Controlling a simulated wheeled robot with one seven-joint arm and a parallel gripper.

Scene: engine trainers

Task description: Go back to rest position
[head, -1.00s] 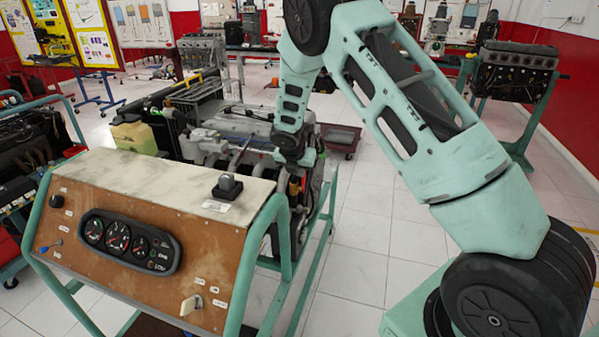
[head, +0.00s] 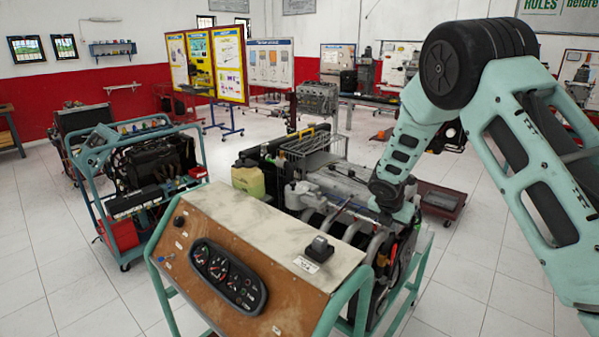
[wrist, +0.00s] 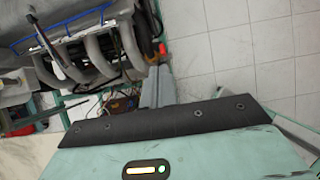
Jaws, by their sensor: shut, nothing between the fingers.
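My arm comes down from the upper right of the head view, and its wrist (head: 394,195) is over the right end of the engine trainer. My gripper (wrist: 158,84) shows in the wrist view as two grey fingers close together, with nothing held. It is beside the engine (wrist: 100,42), near its pipes and the trainer's frame. In the head view the fingers are hard to make out among the engine parts. The trainer's panel (head: 240,225) has gauges (head: 228,275), and a dark knob (head: 319,247) sits on its top.
A second engine trainer (head: 150,165) stands at the left. A low dark red cart (head: 440,198) is behind the arm. Display boards (head: 215,65) and more engines stand at the back. White tiled floor (head: 60,265) is open at the left and right.

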